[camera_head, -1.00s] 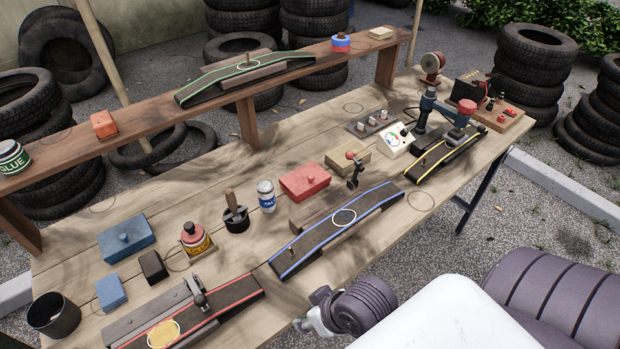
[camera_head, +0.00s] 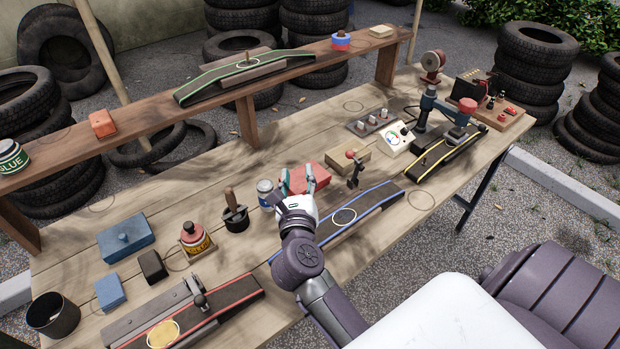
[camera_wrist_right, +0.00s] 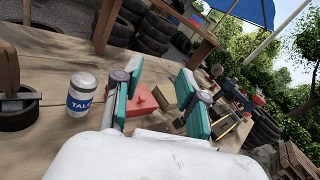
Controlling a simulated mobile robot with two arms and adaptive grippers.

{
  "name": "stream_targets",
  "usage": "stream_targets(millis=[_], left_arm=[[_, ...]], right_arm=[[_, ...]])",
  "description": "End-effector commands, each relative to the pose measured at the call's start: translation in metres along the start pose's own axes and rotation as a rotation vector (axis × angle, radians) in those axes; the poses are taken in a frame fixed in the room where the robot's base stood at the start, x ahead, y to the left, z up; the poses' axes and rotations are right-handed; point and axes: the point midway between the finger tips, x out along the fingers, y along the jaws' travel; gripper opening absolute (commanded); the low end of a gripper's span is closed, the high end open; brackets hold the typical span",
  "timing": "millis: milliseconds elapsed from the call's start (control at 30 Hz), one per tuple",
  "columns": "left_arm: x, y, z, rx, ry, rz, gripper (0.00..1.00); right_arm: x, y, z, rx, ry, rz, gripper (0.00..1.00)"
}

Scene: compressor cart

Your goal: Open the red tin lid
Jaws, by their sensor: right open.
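The red tin (camera_head: 323,178) lies on the workbench behind the blue-edged ramp, partly hidden by my right gripper (camera_head: 297,181). In the right wrist view the red tin (camera_wrist_right: 143,101) shows beyond and between the two teal-padded fingers of my right gripper (camera_wrist_right: 165,100). Its lid looks closed, with a small red knob on top. The right gripper is open with nothing held, and its fingers reach toward the tin's near side. I cannot tell whether they touch it. My left gripper is not in view.
The talc can (camera_head: 265,192) stands just left of my right gripper, with the brush pot (camera_head: 235,215) beyond it. A wooden box (camera_head: 349,160) and a red-knobbed lever (camera_head: 355,168) stand to the right. The blue-edged ramp (camera_head: 375,208) lies in front.

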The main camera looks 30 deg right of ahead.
Motion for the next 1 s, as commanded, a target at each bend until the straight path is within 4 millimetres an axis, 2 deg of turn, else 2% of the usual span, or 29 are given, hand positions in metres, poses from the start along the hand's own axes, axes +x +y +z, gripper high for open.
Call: stream_targets(millis=[33,133,233,367,567,800,1000], left_arm=[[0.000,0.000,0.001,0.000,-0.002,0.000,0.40],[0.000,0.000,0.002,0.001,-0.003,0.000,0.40],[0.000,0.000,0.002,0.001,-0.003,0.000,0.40],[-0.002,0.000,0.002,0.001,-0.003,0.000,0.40],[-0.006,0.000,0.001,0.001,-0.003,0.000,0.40],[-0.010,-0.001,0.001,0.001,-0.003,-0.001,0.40],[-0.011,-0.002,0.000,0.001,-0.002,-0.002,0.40]], right_arm=[[0.002,0.001,-0.018,0.087,0.100,-0.026,0.41],[0.001,0.004,-0.050,0.206,0.262,-0.065,0.41],[-0.003,0.007,-0.067,0.268,0.355,-0.087,0.41],[0.002,0.009,-0.076,0.289,0.394,-0.096,0.41],[0.033,0.006,-0.088,0.283,0.390,-0.097,0.41],[0.081,0.004,-0.108,0.283,0.389,-0.097,0.41],[0.109,0.003,-0.121,0.284,0.389,-0.096,0.41]])
